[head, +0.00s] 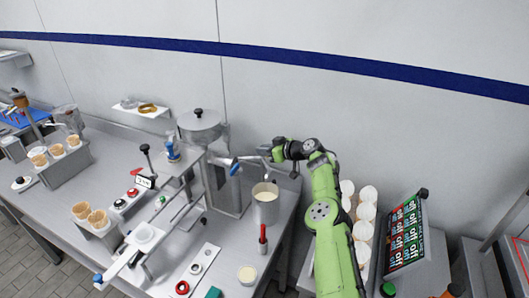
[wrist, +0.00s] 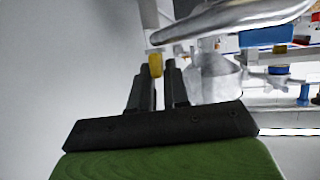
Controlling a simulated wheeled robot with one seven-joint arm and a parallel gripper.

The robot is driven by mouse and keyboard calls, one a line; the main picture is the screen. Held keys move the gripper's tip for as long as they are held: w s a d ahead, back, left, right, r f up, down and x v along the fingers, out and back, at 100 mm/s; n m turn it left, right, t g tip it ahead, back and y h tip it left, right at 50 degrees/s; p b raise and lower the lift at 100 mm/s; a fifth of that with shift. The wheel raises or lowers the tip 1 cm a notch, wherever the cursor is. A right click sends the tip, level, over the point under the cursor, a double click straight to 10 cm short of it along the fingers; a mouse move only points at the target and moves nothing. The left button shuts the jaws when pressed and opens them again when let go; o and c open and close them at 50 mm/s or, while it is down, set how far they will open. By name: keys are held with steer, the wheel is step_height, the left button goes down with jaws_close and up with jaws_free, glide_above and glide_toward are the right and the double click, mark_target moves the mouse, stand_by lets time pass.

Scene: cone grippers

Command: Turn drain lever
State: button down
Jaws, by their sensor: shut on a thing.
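The drain lever shows in the wrist view as a small yellow grip (wrist: 155,64) between the fingertips of my gripper (wrist: 160,74). The dark fingers are close together on it. In the head view my gripper (head: 267,153) is at the upper right of the steel filling machine (head: 226,190), beside its outlet pipe, and the lever there is too small and hidden to make out. A curved steel pipe (wrist: 235,18) passes just above the fingers in the wrist view. A steel pot (head: 265,210) with cream-coloured contents stands below my gripper.
Empty-looking white cups (head: 366,212) stand in rows right of my arm. A panel of on/off switches (head: 404,235) is farther right. Cones in stands (head: 90,215) are at the left. The wall (head: 340,110) is close behind my gripper. A red-handled tool (head: 263,236) stands before the pot.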

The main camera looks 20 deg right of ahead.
steer(key=shift+f, duration=0.25)
steer(key=c, duration=1.2)
jaws_free()
steer(key=shift+s, duration=0.15)
steer(key=shift+d+r, duration=0.1)
steer(key=shift+s+d+r+b, duration=0.2)
steer(key=shift+s+d+b, duration=0.1)
steer(key=shift+b, duration=0.3)
steer(key=b+v, duration=0.4)
steer(key=v, duration=1.1)
steer(key=shift+a, duration=0.2)
